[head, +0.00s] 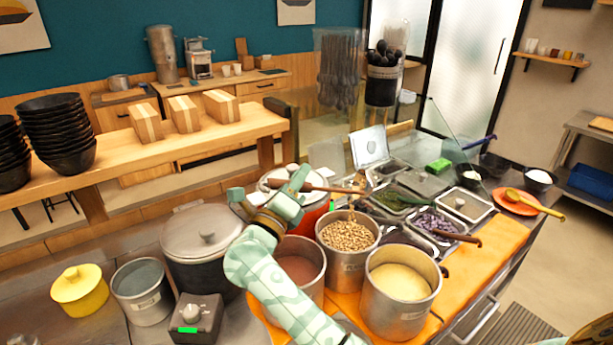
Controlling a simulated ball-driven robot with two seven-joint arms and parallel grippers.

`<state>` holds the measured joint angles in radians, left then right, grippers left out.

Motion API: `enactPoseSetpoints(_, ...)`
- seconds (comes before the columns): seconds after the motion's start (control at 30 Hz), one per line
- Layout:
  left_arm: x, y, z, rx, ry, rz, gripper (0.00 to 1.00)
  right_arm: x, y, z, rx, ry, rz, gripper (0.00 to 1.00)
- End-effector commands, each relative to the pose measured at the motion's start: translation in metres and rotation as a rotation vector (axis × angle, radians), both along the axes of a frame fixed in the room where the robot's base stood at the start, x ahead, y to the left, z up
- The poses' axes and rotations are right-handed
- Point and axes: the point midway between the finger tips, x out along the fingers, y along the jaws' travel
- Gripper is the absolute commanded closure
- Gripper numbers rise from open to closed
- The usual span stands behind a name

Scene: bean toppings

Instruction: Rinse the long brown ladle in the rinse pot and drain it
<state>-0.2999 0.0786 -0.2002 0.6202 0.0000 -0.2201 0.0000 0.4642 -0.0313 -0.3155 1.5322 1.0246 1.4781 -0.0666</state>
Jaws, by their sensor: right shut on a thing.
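My right gripper (293,193) is shut on the long brown ladle (332,188), raised above the pots near the picture's middle. The ladle's handle lies nearly level and reaches right, over the back of the bean pot (349,263). I cannot make out its bowl clearly. A small metal pot (142,312) with grey, water-like contents stands at the left and looks like the rinse pot. The gripper is well to the right of it and higher. My left gripper is not in view.
A large lidded pot (203,262) stands between the grey-filled pot and my right arm. A yellow lidded pot (80,292) and a dark box with a green display (190,318) are nearby. A pot of pale yellow contents (400,290) and topping trays (465,207) fill the right.

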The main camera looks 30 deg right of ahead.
Motion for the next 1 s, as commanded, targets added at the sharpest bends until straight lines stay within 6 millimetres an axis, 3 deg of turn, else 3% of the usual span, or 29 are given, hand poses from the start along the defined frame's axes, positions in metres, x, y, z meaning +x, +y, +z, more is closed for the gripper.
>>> enactPoseSetpoints(0.1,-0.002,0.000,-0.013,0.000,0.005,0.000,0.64,0.004,0.007,-0.017,-0.069,0.034,0.001,1.00)
enactPoseSetpoints(0.5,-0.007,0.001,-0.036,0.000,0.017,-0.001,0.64,0.011,0.024,-0.054,-0.304,0.136,0.001,1.00)
enactPoseSetpoints(1.0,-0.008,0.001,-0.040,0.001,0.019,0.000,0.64,0.013,0.029,-0.064,-0.380,0.169,0.001,1.00)
